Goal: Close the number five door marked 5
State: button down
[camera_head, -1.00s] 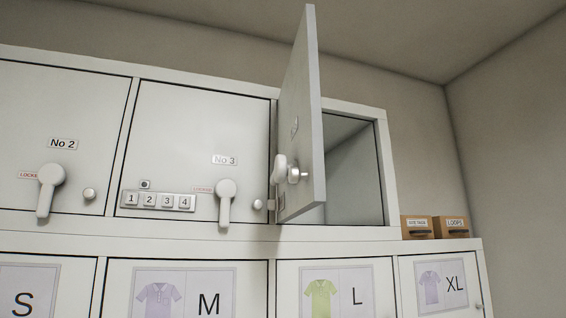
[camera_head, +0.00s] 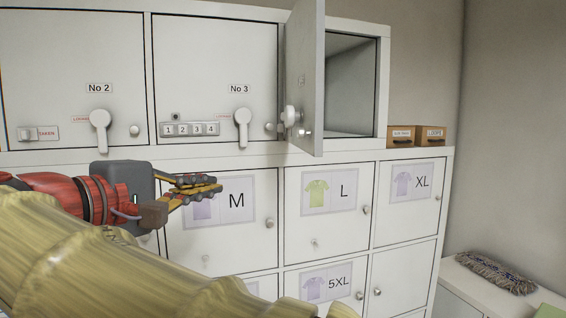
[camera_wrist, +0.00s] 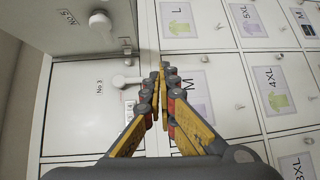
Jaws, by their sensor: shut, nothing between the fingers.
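The open door (camera_head: 309,75) stands swung out from the upper right compartment (camera_head: 352,85), hinged at that compartment's left side, in the head view. It has a pale handle and a round knob. In the wrist view the door (camera_wrist: 85,35) fills the upper left, with a small label that seems to read No 5 and a knob-like handle. My gripper (camera_head: 218,184) is shut and empty, in front of the M door, left of and below the open door. In the wrist view its fingertips (camera_wrist: 160,72) meet, apart from the door.
The No 3 door (camera_head: 215,75) and No 2 door (camera_head: 70,65) are shut, with protruding levers. Shut doors with shirt pictures line the rows below. A brush-like item (camera_head: 490,270) lies on a low white surface at right.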

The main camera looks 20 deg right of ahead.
jog(key=s+d+r+m+g+h, duration=0.1)
jog(key=s+d+r+m+h, duration=0.15)
jog(key=s+r, duration=0.2)
jog(key=p, duration=0.1)
send_near(306, 148)
jog(key=w, duration=0.4)
jog(key=d, duration=0.1)
jog(key=s+d, duration=0.1)
jog(key=d, duration=0.1)
jog(key=shift+s+d+h+p, duration=0.15)
jog(key=shift+h+p, duration=0.1)
jog(key=shift+p, duration=0.15)
jog(key=shift+d+f, duration=0.1)
jog(key=shift+f, duration=0.05)
